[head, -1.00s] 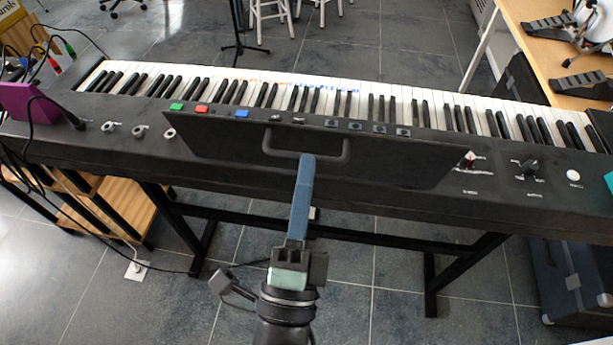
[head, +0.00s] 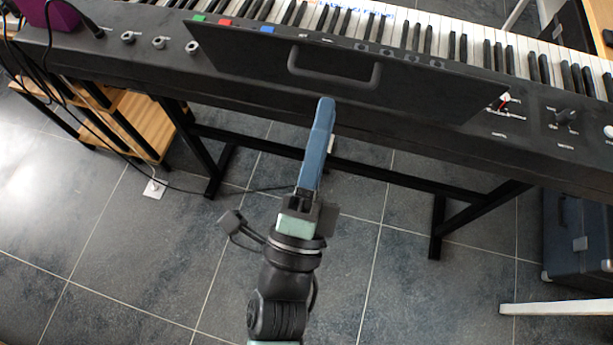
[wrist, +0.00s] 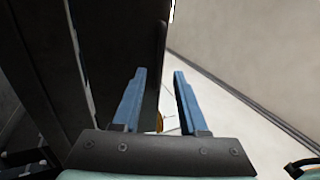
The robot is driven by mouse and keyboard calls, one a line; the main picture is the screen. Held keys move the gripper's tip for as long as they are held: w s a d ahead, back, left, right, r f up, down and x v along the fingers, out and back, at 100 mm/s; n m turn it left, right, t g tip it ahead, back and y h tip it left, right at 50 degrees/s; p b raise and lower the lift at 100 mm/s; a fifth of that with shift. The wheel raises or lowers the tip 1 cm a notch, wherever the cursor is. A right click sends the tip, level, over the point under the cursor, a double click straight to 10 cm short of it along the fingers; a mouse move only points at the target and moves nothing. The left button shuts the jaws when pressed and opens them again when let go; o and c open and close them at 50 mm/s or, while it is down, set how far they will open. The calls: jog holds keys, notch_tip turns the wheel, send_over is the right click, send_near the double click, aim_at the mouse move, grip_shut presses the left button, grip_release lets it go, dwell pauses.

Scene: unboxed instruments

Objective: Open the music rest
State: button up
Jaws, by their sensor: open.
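The music rest (head: 430,92) is a flat black panel on the front of a dark keyboard (head: 75,50), leaning along its top edge, with a black U-shaped handle (head: 335,81) on its face. My gripper (head: 325,101) has blue fingers and points up at the panel, its tip just below and slightly left of the handle's lower bar in the head view. In the wrist view my gripper (wrist: 159,72) is open, with a gap between the fingers and nothing held. A large dark surface fills the left there. I cannot tell whether the fingers touch the handle.
Coloured buttons and knobs (head: 564,117) line the keyboard's top. A black stand (head: 437,222) carries it. A wooden shelf (head: 125,125) with cables stands at left, a dark case (head: 568,235) at right. The tiled floor in front is open.

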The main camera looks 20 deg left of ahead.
jog(key=b+v, duration=0.1)
jog(key=v, duration=0.8)
jog(key=shift+s, duration=0.25)
